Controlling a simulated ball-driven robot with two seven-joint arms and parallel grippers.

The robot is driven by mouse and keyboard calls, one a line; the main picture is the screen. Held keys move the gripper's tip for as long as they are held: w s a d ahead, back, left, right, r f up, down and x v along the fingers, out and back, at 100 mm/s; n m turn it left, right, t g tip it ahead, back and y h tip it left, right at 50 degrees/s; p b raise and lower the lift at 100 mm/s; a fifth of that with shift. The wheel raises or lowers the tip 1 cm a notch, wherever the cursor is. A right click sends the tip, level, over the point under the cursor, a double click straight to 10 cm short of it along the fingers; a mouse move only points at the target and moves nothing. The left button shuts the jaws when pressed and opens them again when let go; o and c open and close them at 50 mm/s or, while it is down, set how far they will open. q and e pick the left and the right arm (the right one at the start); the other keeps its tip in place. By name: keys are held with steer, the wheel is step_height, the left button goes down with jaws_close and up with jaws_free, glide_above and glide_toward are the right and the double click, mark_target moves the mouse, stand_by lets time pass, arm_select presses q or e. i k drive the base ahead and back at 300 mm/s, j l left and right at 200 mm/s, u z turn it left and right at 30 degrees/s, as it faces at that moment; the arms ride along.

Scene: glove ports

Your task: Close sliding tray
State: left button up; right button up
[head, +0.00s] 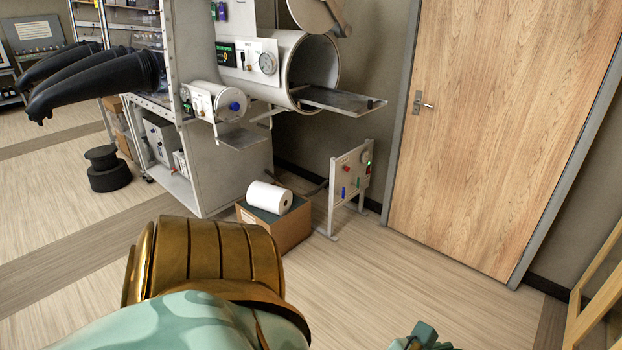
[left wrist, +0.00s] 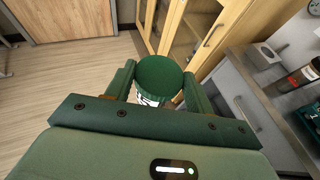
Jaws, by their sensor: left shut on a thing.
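The sliding tray (head: 340,100) is a flat grey metal plate in the head view. It sticks out to the right from the open mouth of the large white cylindrical chamber (head: 318,68). The chamber's round door (head: 318,14) is swung up above the mouth. In the left wrist view, my left gripper (left wrist: 158,92) is shut on a jar with a green lid (left wrist: 160,76). The jar's lower part is mostly hidden by the gripper. My left gripper is not clearly seen in the head view. A small green part of mine shows at the bottom edge there.
A smaller chamber (head: 213,99) with a small plate (head: 243,138) sits left of the large one. Below are a box (head: 283,232) with a white roll (head: 269,197) and a standing panel (head: 350,180). Floor before the door (head: 490,120) is clear. Wooden cabinets (left wrist: 205,40) show in the wrist view.

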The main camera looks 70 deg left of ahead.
mark_target(342, 102)
steer(key=i+j+u, duration=0.3)
steer(key=u, duration=0.15)
steer(key=i+j+u, duration=0.25)
steer(key=u, duration=0.15)
steer(key=i+u, duration=0.9)
steer(key=i+l+u, duration=0.2)
steer(key=u, duration=0.2)
steer(key=i, duration=0.1)
